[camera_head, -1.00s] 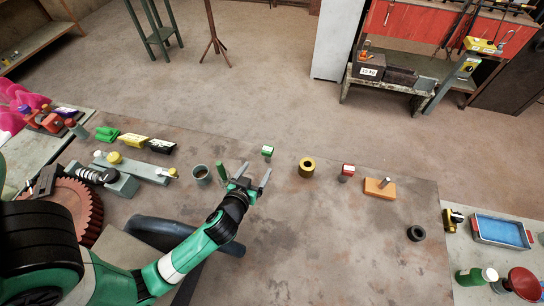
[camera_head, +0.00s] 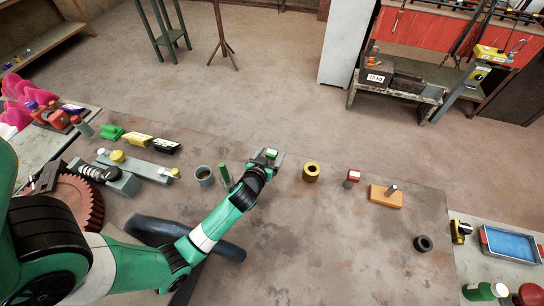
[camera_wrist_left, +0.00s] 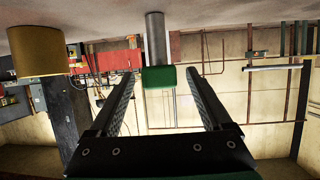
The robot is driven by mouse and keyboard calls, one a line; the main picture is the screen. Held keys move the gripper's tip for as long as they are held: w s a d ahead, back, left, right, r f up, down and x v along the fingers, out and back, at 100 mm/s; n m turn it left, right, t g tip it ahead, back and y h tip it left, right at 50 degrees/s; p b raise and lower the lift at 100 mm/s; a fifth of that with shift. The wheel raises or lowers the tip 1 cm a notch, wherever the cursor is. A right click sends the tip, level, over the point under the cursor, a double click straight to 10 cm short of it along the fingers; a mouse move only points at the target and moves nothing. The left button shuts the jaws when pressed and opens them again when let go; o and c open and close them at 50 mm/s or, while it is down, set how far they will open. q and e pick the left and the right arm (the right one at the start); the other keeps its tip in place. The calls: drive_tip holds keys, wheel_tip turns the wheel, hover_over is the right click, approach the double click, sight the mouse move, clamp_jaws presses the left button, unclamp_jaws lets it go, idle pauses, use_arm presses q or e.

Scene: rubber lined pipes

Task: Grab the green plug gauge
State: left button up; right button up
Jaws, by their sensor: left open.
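The green plug gauge (camera_head: 271,153) stands upright on the workbench, its green block on top. In the left wrist view, which looks upside down, its green block (camera_wrist_left: 160,78) sits below a grey metal cylinder that meets the bench surface. My left gripper (camera_head: 266,155) is open, its jaws one on each side of the green block. In the left wrist view the open fingertips (camera_wrist_left: 160,76) flank the block with gaps on both sides. I cannot tell how deep the block is between them. My right gripper is not in view.
A yellow-brown ring (camera_head: 311,172) stands right of the gauge. Further right are a red-topped gauge (camera_head: 352,177), an orange block with a pin (camera_head: 386,195) and a dark ring (camera_head: 423,244). A green cylinder (camera_head: 224,174) and a grey cup (camera_head: 204,176) stand to the left.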

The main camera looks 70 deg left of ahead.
use_arm(q)
drive_tip(key=shift+w+a+f, duration=0.3)
drive_tip(key=shift+w+a, duration=0.1)
drive_tip(key=shift+a, duration=0.05)
drive_tip(key=shift+c, duration=0.3)
clamp_jaws()
wheel_tip(320, 180, up, 4)
drive_tip(key=shift+d+p, duration=0.1)
drive_tip(key=shift+p, duration=0.75)
drive_tip(key=a+r+p+v, duration=0.1)
drive_tip(key=p+v, duration=0.1)
drive_tip(key=v, duration=0.6)
drive_tip(key=a+r+p+v, duration=0.1)
drive_tip(key=r+p+v, duration=0.1)
drive_tip(key=v, duration=0.6)
drive_tip(key=shift+s+p, duration=0.35)
drive_tip(key=shift+p, duration=0.4)
